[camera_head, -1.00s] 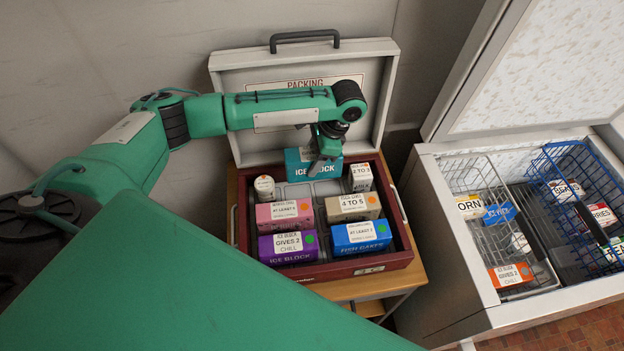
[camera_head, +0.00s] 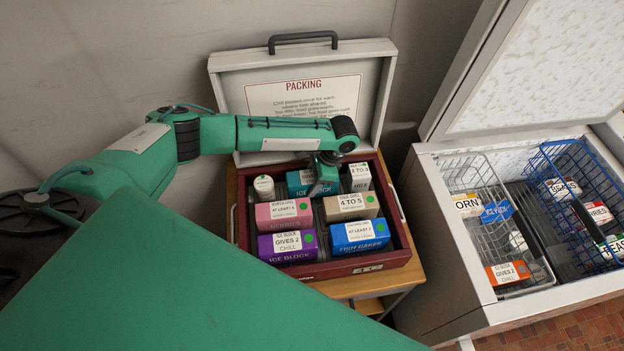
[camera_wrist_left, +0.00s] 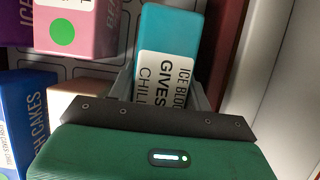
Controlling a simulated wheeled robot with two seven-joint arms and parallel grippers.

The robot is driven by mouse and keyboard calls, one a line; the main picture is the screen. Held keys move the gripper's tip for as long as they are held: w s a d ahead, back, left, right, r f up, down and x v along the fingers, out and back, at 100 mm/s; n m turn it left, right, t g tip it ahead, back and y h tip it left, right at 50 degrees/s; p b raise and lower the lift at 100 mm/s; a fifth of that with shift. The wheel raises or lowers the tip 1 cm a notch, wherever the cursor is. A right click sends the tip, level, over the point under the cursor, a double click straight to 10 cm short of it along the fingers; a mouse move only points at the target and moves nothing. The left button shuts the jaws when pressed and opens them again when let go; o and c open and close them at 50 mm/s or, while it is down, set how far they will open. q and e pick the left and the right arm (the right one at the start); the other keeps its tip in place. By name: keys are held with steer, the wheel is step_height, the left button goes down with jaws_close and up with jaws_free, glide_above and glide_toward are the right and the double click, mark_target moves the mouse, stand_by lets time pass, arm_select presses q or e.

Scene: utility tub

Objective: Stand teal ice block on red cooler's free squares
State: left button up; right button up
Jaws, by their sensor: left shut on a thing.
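The teal ice block (camera_head: 299,183) is in the back row of the red cooler (camera_head: 408,251), between a small white tub (camera_head: 264,187) and a white carton (camera_head: 359,178). My left gripper (camera_head: 323,187) is shut on it from above and hides its right part. In the left wrist view the teal block (camera_wrist_left: 173,38) looks held between the grey fingers, its chill label showing, beside the cooler's dark red wall. I cannot tell whether its base touches the cooler's floor. My right gripper is out of view.
The cooler also holds a pink box (camera_head: 284,214), a tan box (camera_head: 351,206), a purple ice block (camera_head: 287,247) and a blue fish cakes box (camera_head: 360,235). The open lid (camera_head: 385,95) stands behind. An open freezer (camera_head: 440,240) with wire baskets is at the right.

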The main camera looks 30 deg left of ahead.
arm_select(q)
steer(key=o, duration=1.3)
steer(key=shift+f, duration=0.1)
steer(key=shift+o, duration=0.2)
steer(key=b+v, duration=0.2)
steer(key=v, duration=1)
